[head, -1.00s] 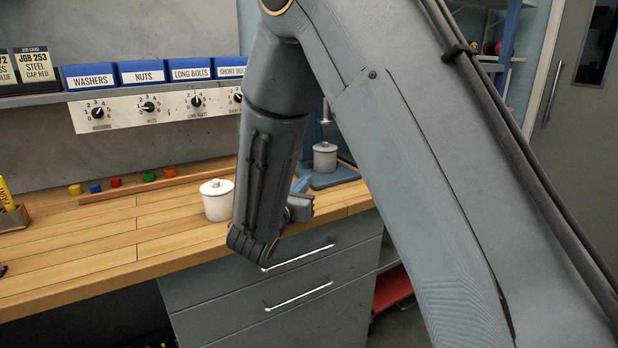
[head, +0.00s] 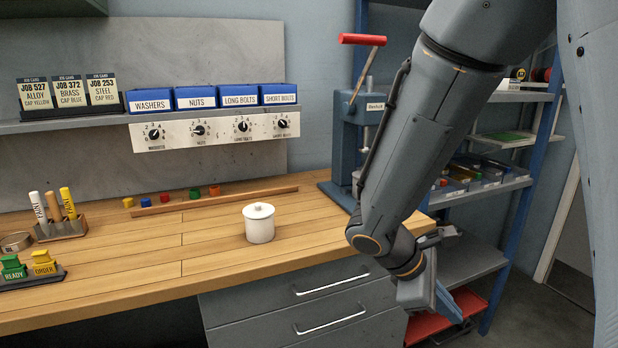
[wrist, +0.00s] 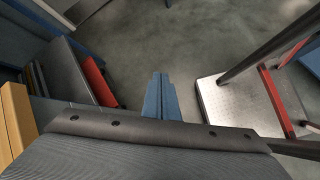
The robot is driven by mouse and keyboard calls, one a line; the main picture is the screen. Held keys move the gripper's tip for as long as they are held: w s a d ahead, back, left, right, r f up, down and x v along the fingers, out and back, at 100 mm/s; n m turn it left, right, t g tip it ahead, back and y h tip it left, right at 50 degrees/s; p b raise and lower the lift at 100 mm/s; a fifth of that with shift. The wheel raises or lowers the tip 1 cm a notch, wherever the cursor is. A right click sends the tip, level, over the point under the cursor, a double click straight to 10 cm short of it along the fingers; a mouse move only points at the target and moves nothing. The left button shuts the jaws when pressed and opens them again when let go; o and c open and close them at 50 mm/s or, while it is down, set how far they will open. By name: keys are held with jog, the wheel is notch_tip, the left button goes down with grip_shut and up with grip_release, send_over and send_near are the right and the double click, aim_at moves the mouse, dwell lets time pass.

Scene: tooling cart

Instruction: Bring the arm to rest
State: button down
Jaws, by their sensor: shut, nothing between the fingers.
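My arm reaches down from the upper right in the head view, its forearm bent beside the right end of the workbench. My gripper (head: 447,300) hangs past the bench's right end, in front of the lower shelf, clear of the bench top. In the wrist view its blue fingers (wrist: 160,95) are together with nothing between them, pointing over the grey floor. The wooden workbench (head: 150,262) carries a white lidded jar (head: 259,223) near its right part, apart from the arm.
A blue press (head: 345,150) with a red handle stands behind my forearm. A blue shelf rack (head: 520,190) with bins is at the right, a red tray (head: 425,328) low down. The wrist view shows a metal platform (wrist: 235,105) with red edging at right. Open floor lies between.

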jog(key=s+a+m+y+p, duration=0.2)
jog(key=s+a+m+y, duration=0.5)
jog(key=m, duration=0.6)
jog(key=shift+a+r+y, duration=0.25)
jog(key=shift+y, duration=0.35)
